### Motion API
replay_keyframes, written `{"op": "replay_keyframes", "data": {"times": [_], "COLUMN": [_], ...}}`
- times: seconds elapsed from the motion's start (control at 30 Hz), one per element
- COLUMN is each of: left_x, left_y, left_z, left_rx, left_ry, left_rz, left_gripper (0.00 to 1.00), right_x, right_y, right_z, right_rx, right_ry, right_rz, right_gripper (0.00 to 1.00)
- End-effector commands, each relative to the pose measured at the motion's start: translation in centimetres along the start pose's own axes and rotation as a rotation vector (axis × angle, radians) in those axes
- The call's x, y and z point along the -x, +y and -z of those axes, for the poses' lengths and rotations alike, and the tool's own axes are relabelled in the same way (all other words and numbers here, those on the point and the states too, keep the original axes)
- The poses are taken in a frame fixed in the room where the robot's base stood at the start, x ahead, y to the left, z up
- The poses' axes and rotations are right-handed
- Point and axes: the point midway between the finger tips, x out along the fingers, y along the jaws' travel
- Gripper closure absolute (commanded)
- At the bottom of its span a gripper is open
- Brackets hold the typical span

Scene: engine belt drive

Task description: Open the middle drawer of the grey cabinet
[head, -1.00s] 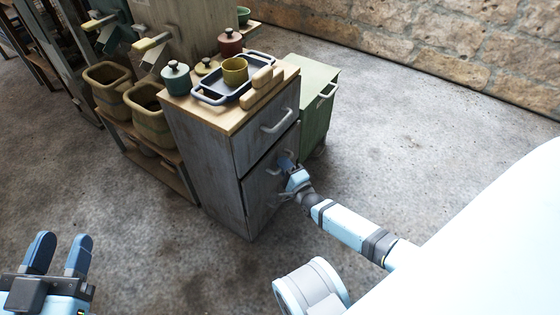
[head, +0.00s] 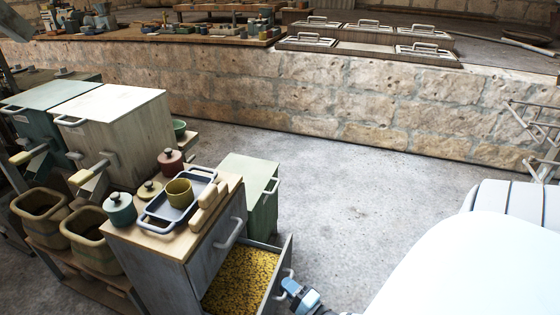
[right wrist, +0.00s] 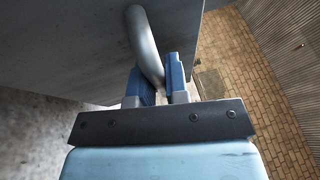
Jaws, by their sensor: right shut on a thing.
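The grey cabinet (head: 150,262) stands at the lower middle of the head view, with a wooden top. Its drawer below the top one (head: 285,262) is pulled out and shows many small yellow pieces (head: 240,280) inside. The top drawer (head: 212,255) is closed. My right gripper (head: 289,288) is at the front of the open drawer. In the right wrist view its blue fingers (right wrist: 160,84) are shut around the curved grey handle (right wrist: 143,42). The cabinet's lower part is cut off by the frame. My left gripper is out of view.
A blue tray (head: 160,222) with an ochre cup (head: 179,193) and lidded pots stand on the cabinet. A green cabinet (head: 262,215) stands right behind it.

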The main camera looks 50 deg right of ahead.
Motion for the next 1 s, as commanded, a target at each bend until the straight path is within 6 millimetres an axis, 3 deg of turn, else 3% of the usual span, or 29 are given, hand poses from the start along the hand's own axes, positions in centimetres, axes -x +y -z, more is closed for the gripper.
{"op": "replay_keyframes", "data": {"times": [0.27,0.3,0.33,0.67,0.83,1.0], "left_x": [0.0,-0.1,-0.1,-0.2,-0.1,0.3], "left_y": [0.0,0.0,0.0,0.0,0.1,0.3], "left_z": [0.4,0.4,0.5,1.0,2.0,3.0], "left_rx": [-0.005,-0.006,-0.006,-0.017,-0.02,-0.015], "left_ry": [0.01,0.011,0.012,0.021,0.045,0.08], "left_rz": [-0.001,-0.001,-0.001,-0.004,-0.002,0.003], "left_gripper": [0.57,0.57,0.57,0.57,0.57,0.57], "right_x": [0.0,0.0,0.0,0.4,2.7,6.7], "right_y": [0.0,0.0,0.0,0.0,-0.1,-0.2], "right_z": [0.0,0.0,0.0,0.0,0.0,0.0], "right_rx": [-0.001,-0.001,-0.001,-0.001,-0.001,-0.002], "right_ry": [0.0,0.0,0.0,0.0,0.0,0.001], "right_rz": [0.0,0.0,0.0,-0.001,-0.004,-0.005], "right_gripper": [1.0,0.78,0.75,0.75,0.75,0.75]}}
